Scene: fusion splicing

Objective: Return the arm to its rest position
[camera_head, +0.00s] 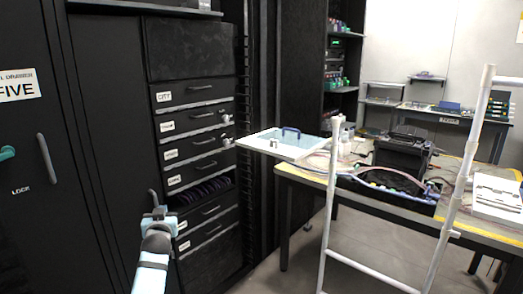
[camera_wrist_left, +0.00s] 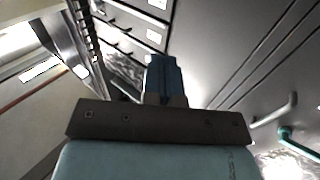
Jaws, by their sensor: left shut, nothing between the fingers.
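My left arm comes up from the bottom in the head view, pale blue, with its gripper (camera_head: 158,213) in front of the black drawer cabinet (camera_head: 190,50). The gripper is shut and empty. In the left wrist view its blue fingers (camera_wrist_left: 164,72) are together beyond a dark bracket, with nothing between them. The gripper appears close to the lower drawers, but I cannot tell the exact gap. My right gripper is not in view.
One drawer (camera_head: 205,194) appears partly open. A tall black locker (camera_head: 40,130) with handles stands at left. A white tray (camera_head: 270,147) with a blue handle stands right of the cabinet. A white ladder (camera_head: 327,215) stands before the equipment table (camera_head: 410,216). Grey floor shows between.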

